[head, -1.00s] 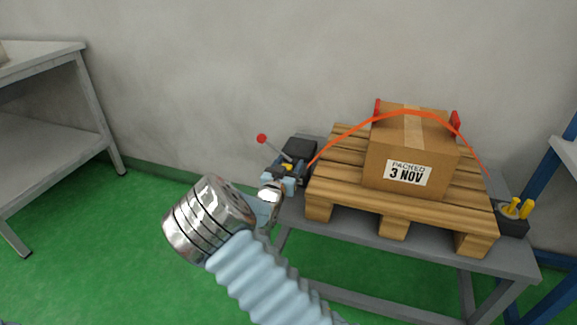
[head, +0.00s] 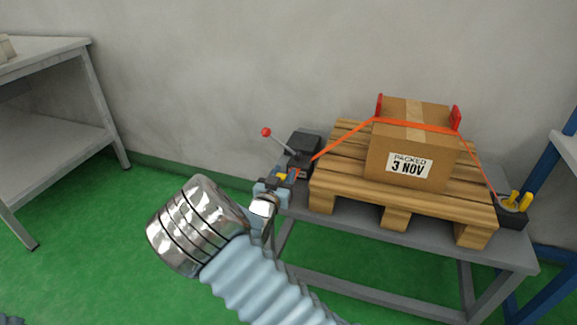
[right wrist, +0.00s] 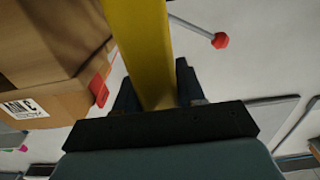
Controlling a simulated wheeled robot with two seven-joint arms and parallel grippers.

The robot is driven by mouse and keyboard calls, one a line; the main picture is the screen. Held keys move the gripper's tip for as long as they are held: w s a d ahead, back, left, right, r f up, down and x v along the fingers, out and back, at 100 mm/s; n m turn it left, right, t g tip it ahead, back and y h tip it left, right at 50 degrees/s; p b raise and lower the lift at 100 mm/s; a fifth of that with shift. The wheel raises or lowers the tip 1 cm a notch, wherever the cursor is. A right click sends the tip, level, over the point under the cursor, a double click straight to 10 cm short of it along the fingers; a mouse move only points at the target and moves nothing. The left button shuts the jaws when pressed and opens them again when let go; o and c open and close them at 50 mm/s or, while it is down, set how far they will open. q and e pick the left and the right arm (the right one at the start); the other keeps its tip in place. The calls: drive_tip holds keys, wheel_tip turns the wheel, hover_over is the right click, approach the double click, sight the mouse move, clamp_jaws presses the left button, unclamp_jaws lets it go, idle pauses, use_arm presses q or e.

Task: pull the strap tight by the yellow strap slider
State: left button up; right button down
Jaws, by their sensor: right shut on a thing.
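The orange strap (head: 345,139) runs straight from the dark tensioner (head: 303,147) up to the box, flat across its top, and down to the anchor at the right. The yellow strap slider (head: 281,177) sits left of the tensioner, mostly hidden by my gripper; it shows large in the right wrist view (right wrist: 143,50). My right gripper (head: 278,181) is shut on the slider. The cardboard box (head: 390,160) stands on the wooden pallet (head: 350,197), with red corner protectors (head: 456,117) at its top edges. My left gripper is not in view.
A lever with a red knob (head: 266,132) rises from the tensioner. The yellow-handled anchor (head: 515,205) is at the right of the grey table (head: 425,245). A grey shelf (head: 60,140) stands at the left. Green floor between is clear.

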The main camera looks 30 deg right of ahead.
drive_tip(key=shift+s+a, duration=0.4)
drive_tip(key=shift+a, duration=0.05)
drive_tip(key=shift+f, duration=0.1)
drive_tip(key=c, duration=0.8)
unclamp_jaws()
drive_tip(key=shift+o, duration=0.2)
drive_tip(key=shift+a, duration=0.1)
drive_tip(key=v, duration=1.3)
drive_tip(key=shift+s+a, duration=0.2)
drive_tip(key=shift+s, duration=0.1)
